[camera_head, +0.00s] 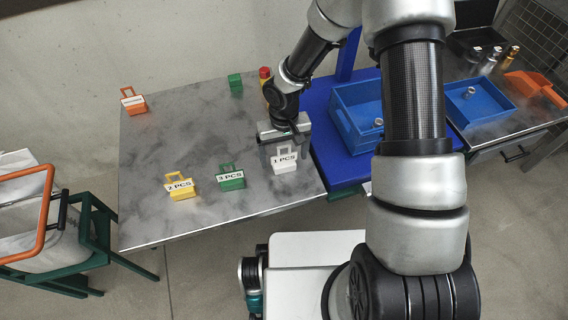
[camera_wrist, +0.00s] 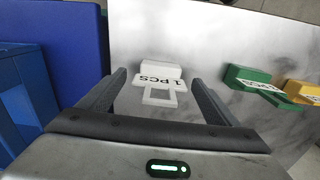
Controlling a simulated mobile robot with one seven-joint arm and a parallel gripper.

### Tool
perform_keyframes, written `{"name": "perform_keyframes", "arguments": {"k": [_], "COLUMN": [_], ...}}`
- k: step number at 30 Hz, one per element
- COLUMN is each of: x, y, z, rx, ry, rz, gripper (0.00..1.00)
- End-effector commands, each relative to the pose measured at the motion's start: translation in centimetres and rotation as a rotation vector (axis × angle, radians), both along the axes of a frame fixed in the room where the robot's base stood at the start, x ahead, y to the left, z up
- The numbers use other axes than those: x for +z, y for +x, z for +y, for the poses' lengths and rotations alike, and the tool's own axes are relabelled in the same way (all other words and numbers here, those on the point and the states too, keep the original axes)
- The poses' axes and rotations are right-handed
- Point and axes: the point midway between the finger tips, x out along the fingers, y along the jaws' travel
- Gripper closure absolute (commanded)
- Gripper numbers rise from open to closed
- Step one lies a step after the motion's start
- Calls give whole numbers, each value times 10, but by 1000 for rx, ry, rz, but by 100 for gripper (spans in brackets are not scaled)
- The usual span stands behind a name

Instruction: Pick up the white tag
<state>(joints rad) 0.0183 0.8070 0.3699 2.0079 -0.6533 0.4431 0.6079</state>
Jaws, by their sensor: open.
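The white tag (camera_head: 284,163), marked "1 PCS", stands on the grey table near its front right edge. It has a block base and a loop handle. In the wrist view the white tag (camera_wrist: 160,82) lies ahead of and between the two dark fingers. My gripper (camera_head: 282,150) is just above and behind the tag. In the wrist view my gripper (camera_wrist: 160,80) is open, with a finger on each side of the tag's handle and clear gaps to it. It holds nothing.
A green "3 PCS" tag (camera_head: 231,178) and a yellow "2 PCS" tag (camera_head: 180,187) stand left of the white one. An orange tag (camera_head: 133,102) and a green block (camera_head: 235,81) are farther back. A blue bin (camera_head: 345,125) on a blue surface is to the right.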

Motion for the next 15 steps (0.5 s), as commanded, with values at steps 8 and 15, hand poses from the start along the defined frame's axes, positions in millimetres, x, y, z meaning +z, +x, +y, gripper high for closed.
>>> {"name": "perform_keyframes", "arguments": {"k": [8, 15], "x": [1, 1], "y": [0, 0], "z": [0, 0], "rx": [0, 0], "ry": [0, 0], "rz": [0, 0], "gripper": [39, 64]}}
